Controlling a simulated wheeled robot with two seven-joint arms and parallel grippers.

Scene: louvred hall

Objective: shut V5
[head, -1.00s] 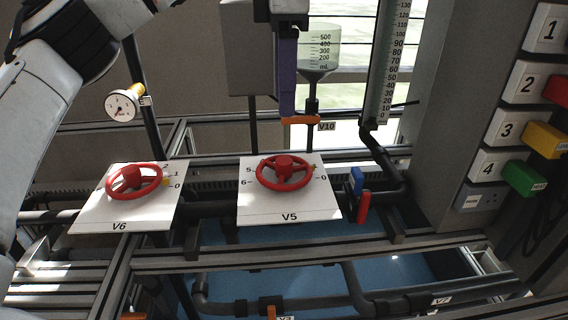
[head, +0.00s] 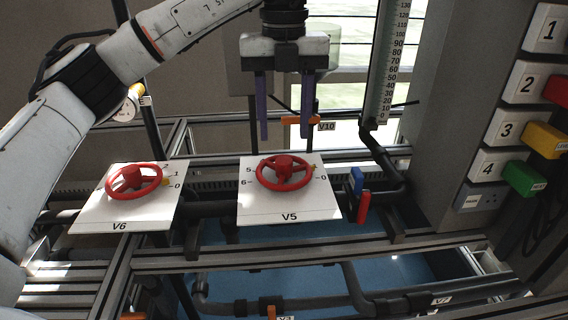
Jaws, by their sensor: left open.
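The V5 valve is a red handwheel (head: 284,173) on a white plate (head: 290,207) marked V5, with 5 and 6 at its left and 0 at its right. A small yellow mark shows at the wheel's right edge, near the 0. My left gripper (head: 285,130) hangs above and behind the wheel, pointing down. Its two purple fingers are apart with nothing between them, and it does not touch the wheel. My right gripper is not in view.
A second red handwheel (head: 134,182) on the V6 plate (head: 122,224) stands to the left. An orange handle (head: 299,120) marked V10 is behind the fingers. Blue (head: 356,181) and red (head: 363,207) levers stand right of V5. A grey cabinet with numbered coloured switches fills the right.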

